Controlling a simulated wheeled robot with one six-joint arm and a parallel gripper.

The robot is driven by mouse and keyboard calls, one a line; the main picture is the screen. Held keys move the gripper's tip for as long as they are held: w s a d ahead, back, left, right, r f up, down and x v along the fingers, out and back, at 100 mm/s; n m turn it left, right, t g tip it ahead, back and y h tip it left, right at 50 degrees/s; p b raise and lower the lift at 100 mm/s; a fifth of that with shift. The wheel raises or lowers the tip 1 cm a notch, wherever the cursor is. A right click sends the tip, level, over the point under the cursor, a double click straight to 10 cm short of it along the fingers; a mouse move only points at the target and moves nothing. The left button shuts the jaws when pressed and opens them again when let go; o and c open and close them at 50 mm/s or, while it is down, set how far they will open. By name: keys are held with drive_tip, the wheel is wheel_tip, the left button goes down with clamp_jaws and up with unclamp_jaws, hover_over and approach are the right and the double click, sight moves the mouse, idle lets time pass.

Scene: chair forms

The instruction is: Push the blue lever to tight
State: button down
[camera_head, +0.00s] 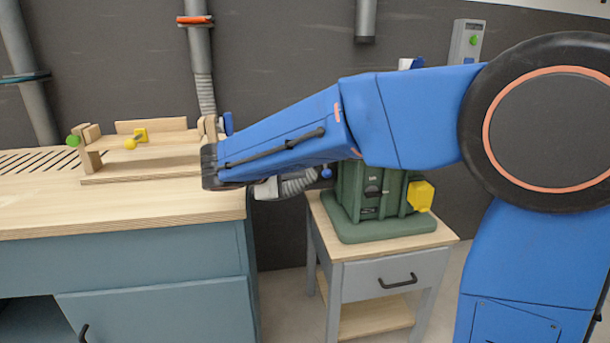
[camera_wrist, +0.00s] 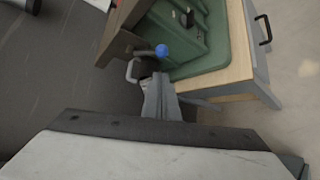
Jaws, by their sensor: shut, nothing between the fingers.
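A small blue ball knob (camera_head: 326,173), apparently the end of the blue lever, shows at the left side of the green machine (camera_head: 385,228), just below my arm. The lever's shaft and any loose or tight markings cannot be made out. In the wrist view the blue knob (camera_wrist: 162,50) stands by the edge of the green machine (camera_wrist: 205,60). My gripper (camera_wrist: 159,82) is shut and empty, with its tip just short of the knob in the picture. Whether they touch cannot be told.
The green machine sits on a small wooden-topped stand (camera_head: 436,238) with a grey drawer. A yellow block (camera_head: 420,196) is on its right side. A workbench (camera_head: 120,215) with a wooden fixture (camera_head: 145,150) stands to the left. A gap separates bench and stand.

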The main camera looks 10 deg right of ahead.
drive_tip(key=x, duration=0.9)
drive_tip(key=shift+s+r+n+g+y, duration=0.25)
drive_tip(key=shift+n+g+y, duration=0.05)
drive_tip(key=shift+g, duration=0.2)
idle(0.4)
drive_tip(key=shift+s+r+n+g+y, duration=0.1)
drive_tip(key=shift+s+r+n+g, duration=0.2)
drive_tip(key=shift+r+g, duration=0.35)
drive_tip(key=shift+s+r+n+g+y, duration=0.1)
drive_tip(key=shift+r+n+g, duration=0.35)
drive_tip(key=shift+r+g, duration=0.2)
drive_tip(key=shift+s+r+n+g+y, duration=0.1)
drive_tip(key=shift+s+r+n+g, duration=0.2)
drive_tip(key=shift+r+g, duration=0.35)
drive_tip(key=shift+w+r, duration=0.1)
